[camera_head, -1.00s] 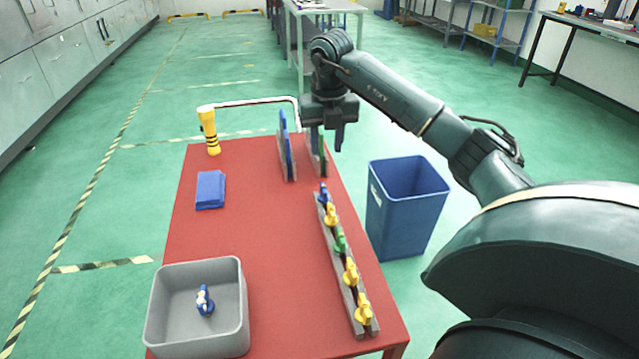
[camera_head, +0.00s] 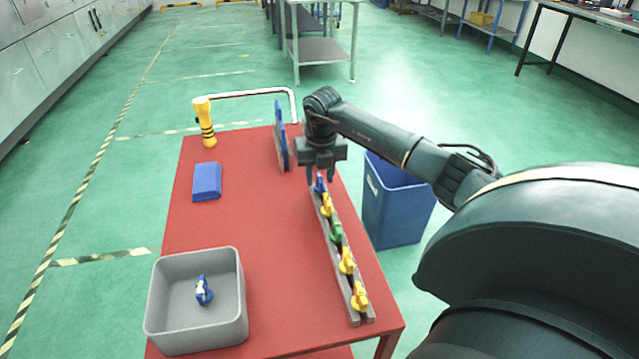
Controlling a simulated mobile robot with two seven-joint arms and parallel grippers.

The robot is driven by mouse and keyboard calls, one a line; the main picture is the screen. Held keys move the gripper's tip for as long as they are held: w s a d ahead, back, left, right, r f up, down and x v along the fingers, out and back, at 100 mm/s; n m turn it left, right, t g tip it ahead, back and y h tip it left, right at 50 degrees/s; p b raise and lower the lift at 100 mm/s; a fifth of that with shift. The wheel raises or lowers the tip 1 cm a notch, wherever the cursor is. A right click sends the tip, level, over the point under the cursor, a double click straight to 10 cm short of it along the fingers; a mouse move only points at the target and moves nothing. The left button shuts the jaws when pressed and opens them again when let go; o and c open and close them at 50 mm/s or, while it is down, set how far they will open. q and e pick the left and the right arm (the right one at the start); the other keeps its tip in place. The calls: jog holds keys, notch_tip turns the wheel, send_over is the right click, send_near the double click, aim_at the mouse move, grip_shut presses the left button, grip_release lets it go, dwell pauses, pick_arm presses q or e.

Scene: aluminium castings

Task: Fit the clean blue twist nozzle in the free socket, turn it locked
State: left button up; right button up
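A rail (camera_head: 332,268) along the table's right side carries a row of twist nozzles. A blue nozzle (camera_head: 319,184) is at its far end, then yellow (camera_head: 326,205), green (camera_head: 336,232) and two more yellow ones (camera_head: 347,262). My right gripper (camera_head: 320,178) points down at the far end of the rail, with its fingers apart on either side of the blue nozzle; contact cannot be told. Another blue nozzle (camera_head: 203,291), with white patches, lies in the grey bin (camera_head: 167,331). No free socket can be made out. My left gripper is out of view.
The red table (camera_head: 262,240) is clear in the middle. A blue cloth stack (camera_head: 207,181), a yellow torch-like object (camera_head: 204,122) and an upright blue panel (camera_head: 282,140) stand toward the back. A blue waste bin (camera_head: 395,208) is beside the table's right edge.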

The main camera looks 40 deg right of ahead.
jog(key=shift+f, duration=0.1)
grip_shut()
dwell(0.3)
